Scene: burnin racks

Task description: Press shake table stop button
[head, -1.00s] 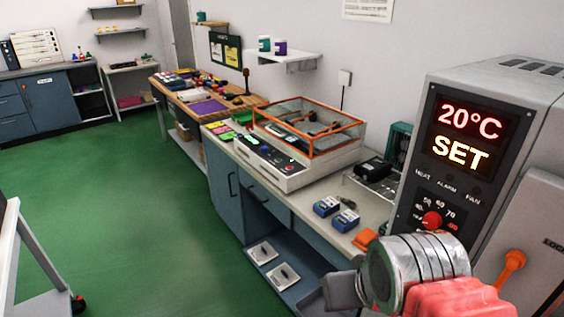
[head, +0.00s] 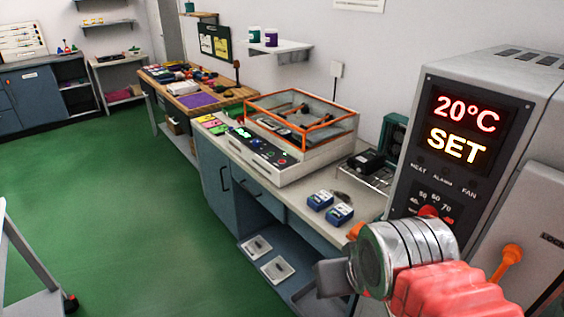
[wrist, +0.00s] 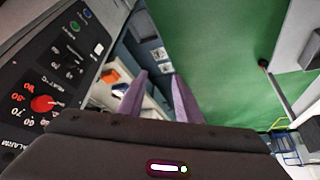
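The shake table (head: 283,179) stands on the long bench in the head view, a white machine with an orange-edged clear cover. Its dark control panel (head: 262,149) faces front left, with a lit green display and several small buttons. A small red spot shows near the panel's right end, but no label is readable. My gripper (head: 332,278) is at the lower right of the head view, well short of the shake table and right of it. In the wrist view, its two purple-grey fingers (wrist: 160,85) stand apart with nothing between them. The shake table does not show clearly there.
A grey oven (head: 457,135) reading 20°C SET stands close beside my arm at the right. Green floor (head: 150,220) is clear at left.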

